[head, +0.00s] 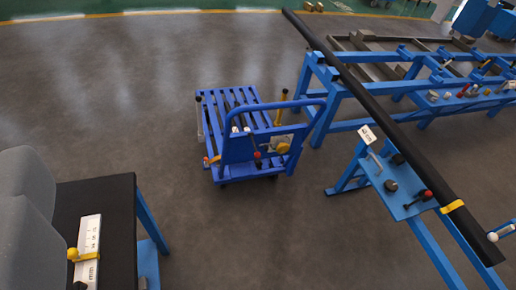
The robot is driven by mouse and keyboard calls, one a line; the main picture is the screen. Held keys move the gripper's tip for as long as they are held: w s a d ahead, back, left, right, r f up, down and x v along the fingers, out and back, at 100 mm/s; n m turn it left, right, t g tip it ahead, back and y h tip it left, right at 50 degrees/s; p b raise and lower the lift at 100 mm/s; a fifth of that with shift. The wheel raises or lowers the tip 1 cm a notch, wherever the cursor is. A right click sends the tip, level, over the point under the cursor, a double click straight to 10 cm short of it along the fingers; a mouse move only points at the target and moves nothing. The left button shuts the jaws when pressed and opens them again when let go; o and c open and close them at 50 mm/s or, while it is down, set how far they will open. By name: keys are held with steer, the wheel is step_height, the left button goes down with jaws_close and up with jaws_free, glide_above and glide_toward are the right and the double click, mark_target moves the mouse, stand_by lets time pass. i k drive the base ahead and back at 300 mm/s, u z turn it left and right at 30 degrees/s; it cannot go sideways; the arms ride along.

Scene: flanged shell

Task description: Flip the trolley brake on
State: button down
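A blue slatted trolley (225,107) with a curved push handle (318,101) stands on the floor near the middle of the head view. Its near end carries a blue panel (237,150). A dark lever with a red part (257,155) and a yellow knob (283,148) show on or beside this panel. A small orange-red piece (212,160) sits at the panel's left edge. I cannot tell which of these is the brake, or its setting. My gripper is not in view.
A long black bar (375,112) crosses the right side. Behind it is a blue frame bench (345,95); a blue stand with levers (395,185) is nearer. A black-topped table (110,205) with a white scale (88,250) is lower left, beside grey rounded shapes (25,225). Floor around the trolley's left and front is clear.

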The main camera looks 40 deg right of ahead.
mark_target(257, 155)
steer(key=z, duration=0.4)
steer(key=i, duration=1.25)
steer(key=z, duration=0.6)
steer(key=i, duration=0.4)
steer(key=z, duration=0.05)
